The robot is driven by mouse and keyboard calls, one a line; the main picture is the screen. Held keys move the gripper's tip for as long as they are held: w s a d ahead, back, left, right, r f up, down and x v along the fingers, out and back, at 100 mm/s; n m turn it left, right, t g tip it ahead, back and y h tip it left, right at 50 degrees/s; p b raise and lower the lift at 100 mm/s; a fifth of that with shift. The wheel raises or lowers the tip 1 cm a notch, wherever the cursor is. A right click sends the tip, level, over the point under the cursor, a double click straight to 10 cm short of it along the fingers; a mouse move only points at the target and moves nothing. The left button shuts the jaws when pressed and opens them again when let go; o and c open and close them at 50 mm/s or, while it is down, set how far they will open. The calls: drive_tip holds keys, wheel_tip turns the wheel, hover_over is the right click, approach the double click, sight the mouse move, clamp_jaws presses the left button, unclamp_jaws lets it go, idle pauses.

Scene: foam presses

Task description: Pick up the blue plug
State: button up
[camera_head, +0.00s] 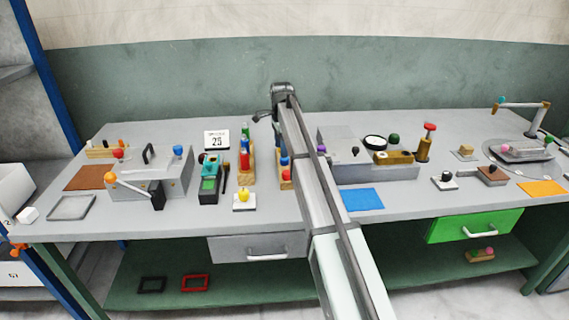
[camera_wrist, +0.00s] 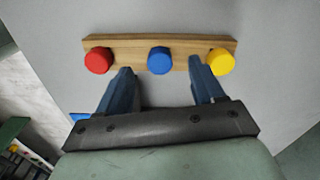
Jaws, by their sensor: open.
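The blue plug (camera_wrist: 159,60) is the middle one of three on a wooden strip (camera_wrist: 130,47), between a red plug (camera_wrist: 98,60) and a yellow plug (camera_wrist: 221,61). My gripper (camera_wrist: 160,68) is open and empty. In the wrist view its dark blue fingers lie to either side of the blue plug, without visible contact. The height gap is hard to tell. In the head view the blue plug (camera_head: 284,161) shows just left of my arm, behind the red plug (camera_head: 285,173). My arm hides the yellow plug and part of the strip there.
A grey box (camera_head: 375,172) is to the right of my arm. A blue mat (camera_head: 363,199) lies near the front edge.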

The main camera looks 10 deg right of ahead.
sight(284, 164)
drive_tip(key=shift+d+f, duration=0.25)
drive_tip(key=shift+f, duration=0.9)
drive_tip(key=shift+d+f, duration=0.2)
drive_tip(key=shift+f, duration=0.95)
drive_tip(key=shift+c, duration=0.3)
drive_tip(key=c, duration=1.1)
